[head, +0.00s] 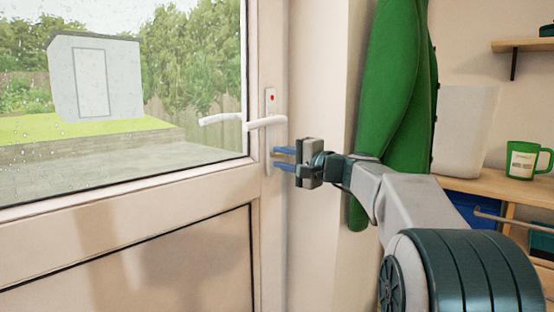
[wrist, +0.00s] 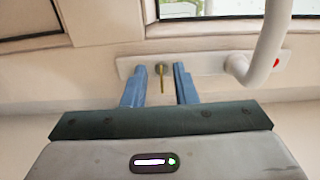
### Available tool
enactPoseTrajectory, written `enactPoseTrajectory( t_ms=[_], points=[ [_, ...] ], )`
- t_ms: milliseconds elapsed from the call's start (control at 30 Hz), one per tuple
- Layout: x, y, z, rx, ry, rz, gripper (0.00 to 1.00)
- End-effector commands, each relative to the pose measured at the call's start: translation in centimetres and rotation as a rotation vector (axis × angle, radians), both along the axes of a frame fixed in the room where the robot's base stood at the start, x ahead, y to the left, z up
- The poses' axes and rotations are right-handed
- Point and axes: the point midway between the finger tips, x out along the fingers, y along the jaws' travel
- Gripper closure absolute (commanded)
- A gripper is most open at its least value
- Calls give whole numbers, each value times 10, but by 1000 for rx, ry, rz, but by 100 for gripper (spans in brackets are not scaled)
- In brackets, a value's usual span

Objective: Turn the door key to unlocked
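A thin brass key (wrist: 161,76) stands out from the pale lock plate (wrist: 208,62) in the wrist view. The plate, with a red mark at its top end, also shows on the door's edge in the head view (head: 270,97). My gripper (head: 276,158) is at the plate, below the white door handle (head: 265,122). Its two blue fingers are apart, one on each side of the key in the wrist view (wrist: 159,76), with a gap on both sides. The key cannot be made out in the head view. I cannot tell which way it is turned.
The handle's curved lever (wrist: 270,45) juts out close to the fingers. A green coat (head: 393,85) hangs behind my arm. A shelf (head: 480,188) with a green mug (head: 524,160) and a white bin-like container (head: 463,128) is at the right. The glazed door (head: 130,235) appears closed.

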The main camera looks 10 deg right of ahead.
Motion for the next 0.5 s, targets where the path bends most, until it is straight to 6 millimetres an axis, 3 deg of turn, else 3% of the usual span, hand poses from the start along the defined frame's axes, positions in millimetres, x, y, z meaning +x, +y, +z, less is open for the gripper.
enactPoseTrajectory(
  t_ms=[267, 500],
  points=[
    [-3, -5, 1, 1, -1, -8, 75],
    [-34, -28, 4, 1, -1, -11, 75]
  ],
)
